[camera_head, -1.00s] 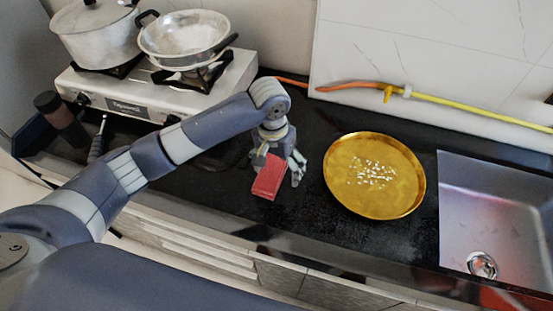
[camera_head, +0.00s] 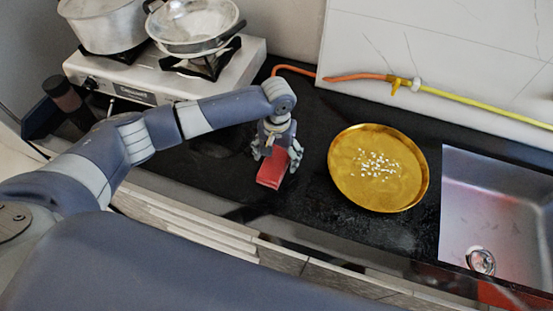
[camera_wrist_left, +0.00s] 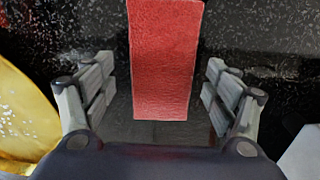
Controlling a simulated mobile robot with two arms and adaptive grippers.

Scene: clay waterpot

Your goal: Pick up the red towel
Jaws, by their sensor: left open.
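The red towel (camera_head: 270,176) is a small folded red block on the black counter. It shows in the left wrist view (camera_wrist_left: 165,60) as an upright red strip reaching the top edge. My left gripper (camera_head: 276,160) is open above the counter at the towel's far end. In the left wrist view the fingers of my left gripper (camera_wrist_left: 160,95) stand to either side of the towel's near part, with a gap on each side. The towel's far end is cut off in that view. My right gripper is not in view.
A gold plate (camera_head: 340,185) with white bits lies right of the towel, and its edge shows in the left wrist view (camera_wrist_left: 20,120). A sink (camera_head: 500,200) is farther right. A stove (camera_head: 120,85) with pots stands at the back left. Bare counter lies in front of the plate.

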